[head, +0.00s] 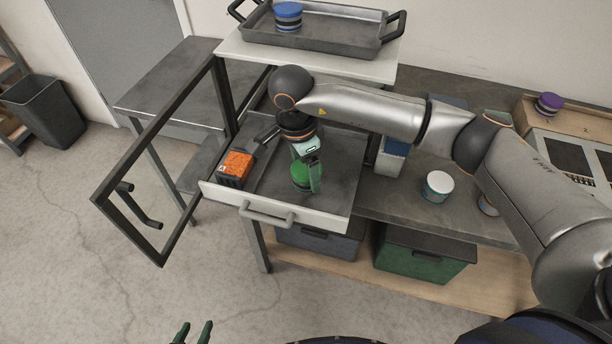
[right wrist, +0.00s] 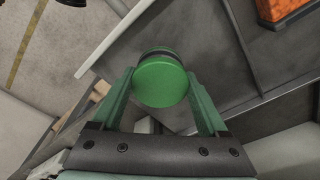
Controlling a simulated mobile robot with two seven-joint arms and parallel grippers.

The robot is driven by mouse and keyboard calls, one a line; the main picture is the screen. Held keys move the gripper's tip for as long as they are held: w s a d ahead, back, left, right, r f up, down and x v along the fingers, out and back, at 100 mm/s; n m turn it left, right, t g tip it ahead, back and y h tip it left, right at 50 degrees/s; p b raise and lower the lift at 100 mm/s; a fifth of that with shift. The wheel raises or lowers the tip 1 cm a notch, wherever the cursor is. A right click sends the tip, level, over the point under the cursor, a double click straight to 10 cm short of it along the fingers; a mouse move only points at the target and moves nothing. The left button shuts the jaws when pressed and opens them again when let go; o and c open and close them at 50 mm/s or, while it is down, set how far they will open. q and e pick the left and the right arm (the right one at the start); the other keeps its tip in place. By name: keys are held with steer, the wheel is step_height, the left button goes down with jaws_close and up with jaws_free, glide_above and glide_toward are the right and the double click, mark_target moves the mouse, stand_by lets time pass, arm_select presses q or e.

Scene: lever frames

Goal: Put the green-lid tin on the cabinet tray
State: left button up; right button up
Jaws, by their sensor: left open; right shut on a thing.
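The green-lid tin (head: 304,177) shows at the open drawer, between the fingers of my right gripper (head: 310,172). In the right wrist view the tin's round green lid (right wrist: 161,84) sits between both fingertips, and the gripper is shut on it. Whether the tin still touches the drawer floor I cannot tell. The cabinet tray (head: 345,37) is a grey metal tray with black handles on top of the cabinet (head: 235,46). A blue-lid tin (head: 288,15) stands in its left part. My left gripper (head: 192,335) is open and empty at the bottom edge of the head view.
The drawer (head: 335,207) is pulled out and holds an orange-and-black box (head: 236,166) at its left. A framed door (head: 160,252) stands open to the left. A white-lid tin (head: 438,185) stands on the bench at right. The tray's middle and right are clear.

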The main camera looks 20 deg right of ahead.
mark_target(306, 179)
step_height(306, 179, down, 3)
steer(key=shift+r, duration=0.15)
steer(key=o, duration=1.4)
steer(key=shift+s, duration=0.1)
steer(key=shift+c, duration=0.2)
